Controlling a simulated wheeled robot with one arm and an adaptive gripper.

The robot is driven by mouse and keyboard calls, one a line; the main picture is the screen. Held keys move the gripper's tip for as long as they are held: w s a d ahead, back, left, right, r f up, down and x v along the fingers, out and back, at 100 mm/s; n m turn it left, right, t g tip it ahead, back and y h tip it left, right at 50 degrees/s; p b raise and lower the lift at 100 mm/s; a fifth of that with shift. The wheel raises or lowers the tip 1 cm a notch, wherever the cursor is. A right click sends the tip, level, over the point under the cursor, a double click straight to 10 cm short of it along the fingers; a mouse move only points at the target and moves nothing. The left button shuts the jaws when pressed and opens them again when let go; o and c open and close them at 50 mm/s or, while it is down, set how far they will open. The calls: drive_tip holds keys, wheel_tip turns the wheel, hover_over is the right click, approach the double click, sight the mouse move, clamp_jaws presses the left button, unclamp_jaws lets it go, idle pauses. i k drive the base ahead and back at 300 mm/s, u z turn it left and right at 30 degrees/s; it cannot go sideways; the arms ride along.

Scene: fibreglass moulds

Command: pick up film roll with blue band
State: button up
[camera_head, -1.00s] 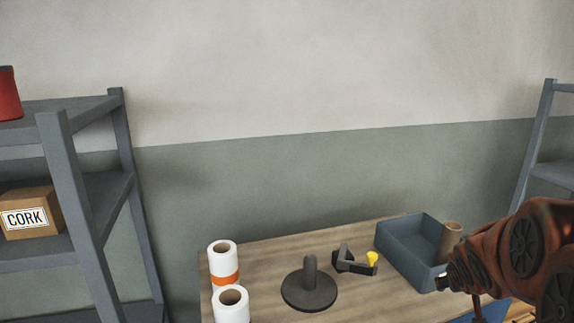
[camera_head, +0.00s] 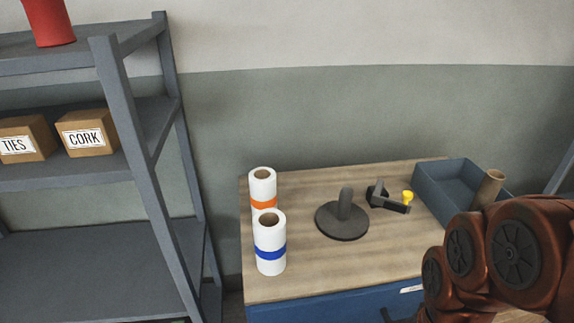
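The film roll with the blue band (camera_head: 270,240) stands upright near the front left corner of the wooden bench top. It is white with a brown core, and the blue band is low on it. A second white roll with an orange band (camera_head: 263,188) stands just behind it and is partly hidden by it. My reddish-brown arm shows at the lower right, apart from the rolls. My gripper is not seen in this view.
A dark round base with an upright post (camera_head: 342,218) stands mid-bench. A dark tool with a yellow knob (camera_head: 390,197) lies behind it. A blue-grey bin (camera_head: 447,190) with a brown tube (camera_head: 490,186) is at the right. A grey shelf (camera_head: 140,130) stands left of the bench.

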sight(269, 225)
drive_tip(key=z, duration=2.05)
drive_tip(key=k, duration=1.85)
drive_tip(key=u, duration=2.15)
drive_tip(key=i, duration=0.5)
drive_tip(key=z, duration=0.1)
